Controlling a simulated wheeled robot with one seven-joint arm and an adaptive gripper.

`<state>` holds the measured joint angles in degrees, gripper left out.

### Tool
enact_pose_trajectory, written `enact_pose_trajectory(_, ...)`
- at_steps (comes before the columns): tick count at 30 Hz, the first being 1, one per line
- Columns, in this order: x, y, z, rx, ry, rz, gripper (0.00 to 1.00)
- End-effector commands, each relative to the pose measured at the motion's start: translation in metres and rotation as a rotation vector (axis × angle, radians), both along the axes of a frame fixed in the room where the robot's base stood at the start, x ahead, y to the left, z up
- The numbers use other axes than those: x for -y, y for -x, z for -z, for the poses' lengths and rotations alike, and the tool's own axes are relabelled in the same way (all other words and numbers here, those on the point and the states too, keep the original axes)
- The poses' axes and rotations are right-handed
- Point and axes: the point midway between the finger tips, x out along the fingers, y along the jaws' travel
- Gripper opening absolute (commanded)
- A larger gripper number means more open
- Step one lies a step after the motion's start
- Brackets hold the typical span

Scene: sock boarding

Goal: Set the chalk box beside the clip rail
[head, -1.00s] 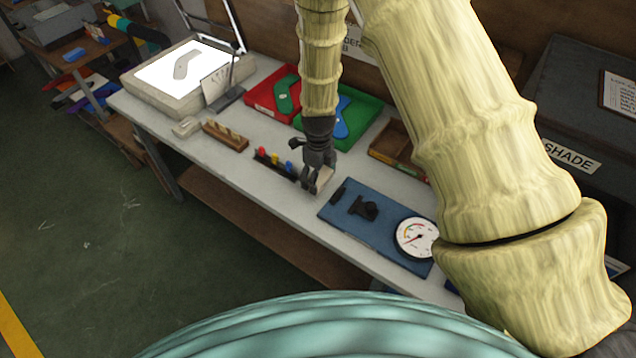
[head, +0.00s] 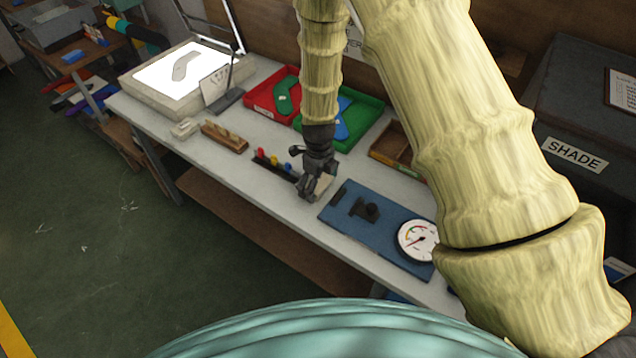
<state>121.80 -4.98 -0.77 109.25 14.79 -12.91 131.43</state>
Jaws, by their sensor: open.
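The clip rail (head: 272,165) is a short black bar with red, yellow and blue clips, lying on the pale bench. A small tan box (head: 325,184), which looks like the chalk box, is at the right end of the rail, mostly hidden behind my gripper. My gripper (head: 309,192) points down at the bench just right of the rail. Its jaws are open. I cannot tell whether they touch the box, or whether the box rests fully on the bench.
A blue board (head: 335,213) with a black clamp and round gauge (head: 417,240) lies close to the right. A wooden peg block (head: 225,137) is to the left. Red (head: 262,97) and green (head: 372,112) trays and a lit panel (head: 180,70) stand behind. The bench's front edge is near.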

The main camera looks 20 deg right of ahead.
Motion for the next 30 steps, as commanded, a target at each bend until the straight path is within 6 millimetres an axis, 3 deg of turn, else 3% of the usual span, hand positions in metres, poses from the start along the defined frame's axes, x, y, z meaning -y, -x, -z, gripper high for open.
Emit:
enact_pose_trajectory(11, 0.0, -0.001, -0.015, 0.003, 0.001, 0.0, 0.97)
enact_pose_trajectory(30, 0.0, -0.001, -0.092, 0.003, 0.002, 0.0, 0.97)
